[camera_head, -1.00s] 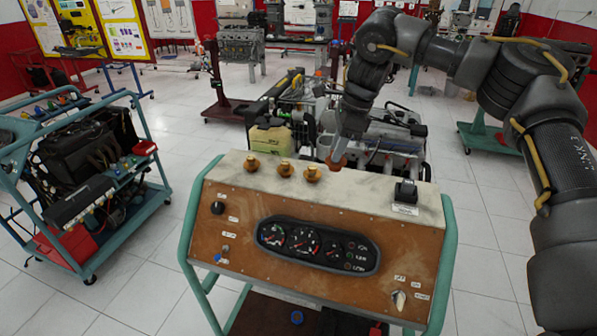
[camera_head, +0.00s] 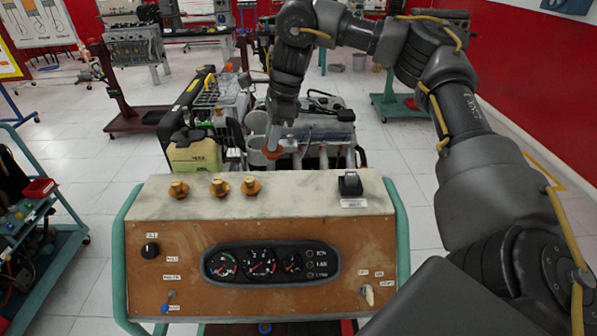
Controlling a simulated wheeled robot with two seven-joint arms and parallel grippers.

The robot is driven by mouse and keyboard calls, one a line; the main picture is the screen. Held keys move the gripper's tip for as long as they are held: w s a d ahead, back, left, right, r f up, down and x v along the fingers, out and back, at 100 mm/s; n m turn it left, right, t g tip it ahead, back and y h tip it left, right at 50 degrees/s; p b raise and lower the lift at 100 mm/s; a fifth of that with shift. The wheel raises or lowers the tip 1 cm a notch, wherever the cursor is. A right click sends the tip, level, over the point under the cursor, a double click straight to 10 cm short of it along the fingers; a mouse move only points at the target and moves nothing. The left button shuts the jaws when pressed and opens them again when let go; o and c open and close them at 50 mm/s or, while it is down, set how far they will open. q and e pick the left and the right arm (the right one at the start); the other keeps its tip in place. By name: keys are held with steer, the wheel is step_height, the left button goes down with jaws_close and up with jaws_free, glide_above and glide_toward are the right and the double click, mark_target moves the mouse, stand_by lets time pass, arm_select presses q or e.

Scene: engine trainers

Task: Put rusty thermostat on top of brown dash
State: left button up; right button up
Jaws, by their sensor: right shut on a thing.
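The brown dash (camera_head: 330,235) stands in front of me, with a pale, stained top (camera_head: 297,195) and a gauge cluster on its front. My right gripper (camera_head: 275,138) points down beyond the dash's back edge. It is shut on a rusty orange-brown thermostat (camera_head: 272,153), which is partly hidden by the fingers. The held thermostat looks clear of the dash top, in front of the engine behind. Several similar brassy parts stand in a row on the top's left half: one at the left (camera_head: 179,189), one in the middle (camera_head: 220,188) and one at the right (camera_head: 250,186). My left gripper is out of view.
A black switch block (camera_head: 350,184) sits at the right of the dash top. Between it and the row of brassy parts the top is bare. An engine trainer with a yellowish tank (camera_head: 194,153) stands close behind. A teal-framed cart (camera_head: 62,210) is at the left.

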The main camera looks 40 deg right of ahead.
steer(key=s+d+f, duration=0.1)
steer(key=f, duration=0.1)
steer(key=s+d+f, duration=0.2)
steer(key=f, duration=0.1)
steer(key=s+d+f, duration=0.1)
steer(key=d+f, duration=0.1)
steer(key=shift+s+f, duration=0.25)
steer(key=shift+f, duration=0.15)
steer(key=shift+s+d+f+p, duration=0.1)
steer(key=shift+f+p, duration=0.05)
steer(key=shift+f, duration=0.3)
steer(key=shift+s+d+f+p, duration=0.1)
steer(key=shift+f+p, duration=0.05)
steer(key=shift+f, duration=0.25)
steer(key=shift+s+f+p, duration=0.1)
steer(key=shift+f+p, duration=0.35)
steer(key=shift+f, duration=0.2)
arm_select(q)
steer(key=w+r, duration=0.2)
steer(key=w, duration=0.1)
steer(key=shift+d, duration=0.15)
arm_select(e)
steer(key=shift+f, duration=0.25)
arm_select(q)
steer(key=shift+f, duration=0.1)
arm_select(e)
steer(key=o, duration=1)
